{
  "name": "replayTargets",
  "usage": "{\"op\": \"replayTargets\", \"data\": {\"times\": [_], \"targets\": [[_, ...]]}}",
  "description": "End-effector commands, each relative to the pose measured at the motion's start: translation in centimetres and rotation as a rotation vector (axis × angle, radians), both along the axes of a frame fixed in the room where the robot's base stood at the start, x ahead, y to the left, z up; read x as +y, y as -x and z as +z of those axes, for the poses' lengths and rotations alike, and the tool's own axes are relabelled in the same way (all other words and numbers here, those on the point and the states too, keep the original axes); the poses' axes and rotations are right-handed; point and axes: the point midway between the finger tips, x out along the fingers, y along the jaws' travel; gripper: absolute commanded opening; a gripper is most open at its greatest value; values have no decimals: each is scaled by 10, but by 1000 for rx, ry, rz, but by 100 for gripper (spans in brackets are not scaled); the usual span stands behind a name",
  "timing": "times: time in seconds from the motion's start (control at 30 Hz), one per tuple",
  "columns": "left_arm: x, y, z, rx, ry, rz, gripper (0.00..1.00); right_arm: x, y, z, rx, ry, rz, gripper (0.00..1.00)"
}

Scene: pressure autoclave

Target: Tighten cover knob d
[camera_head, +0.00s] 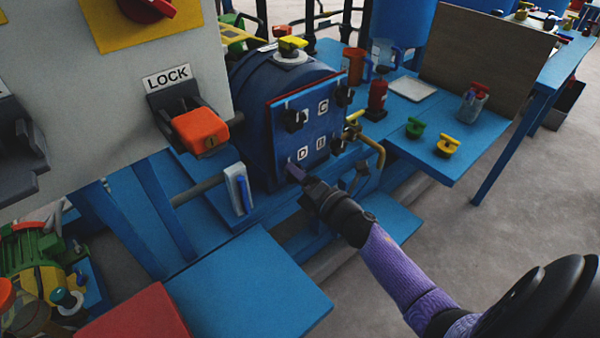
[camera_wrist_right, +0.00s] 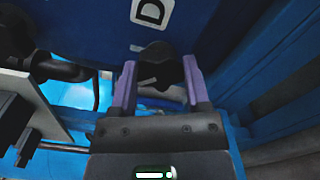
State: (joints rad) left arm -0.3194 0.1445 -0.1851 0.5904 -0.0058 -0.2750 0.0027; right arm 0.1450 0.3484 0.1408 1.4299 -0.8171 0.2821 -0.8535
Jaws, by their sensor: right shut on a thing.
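The blue autoclave cover (camera_head: 293,129) has black knobs beside labels, with C at the upper right and D at the lower left in the head view. My right gripper (camera_head: 293,172) reaches the lower left corner, next to label D. In the right wrist view, cover knob d (camera_wrist_right: 160,66) is a black lobed knob just below the D label (camera_wrist_right: 152,11). The purple fingers of my right gripper (camera_wrist_right: 160,85) stand on either side of it, shut on it. In the head view my gripper hides most of this knob. My left gripper is not in view.
A grey panel with an orange LOCK lever (camera_head: 201,131) stands left of the autoclave. A blue bench (camera_head: 425,145) at the right holds green and yellow knobs, a red bottle (camera_head: 377,96) and a clear jar (camera_head: 472,105). A blue platform (camera_head: 245,290) lies in front.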

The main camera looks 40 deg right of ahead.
Motion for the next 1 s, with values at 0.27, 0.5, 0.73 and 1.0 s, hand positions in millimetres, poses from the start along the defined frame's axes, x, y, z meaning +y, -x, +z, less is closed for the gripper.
{"op": "replayTargets", "data": {"times": [0.27, 0.5, 0.73, 1.0], "targets": [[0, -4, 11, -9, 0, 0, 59, 0, 0, 2, 19, -258, -2, 2], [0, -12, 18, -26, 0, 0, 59, 0, 0, 2, 36, -467, -1, 2], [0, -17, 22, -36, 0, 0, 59, 0, 0, 1, 49, -620, -1, 2], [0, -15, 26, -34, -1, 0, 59, -1, 0, 0, 58, -728, -1, 2]]}}
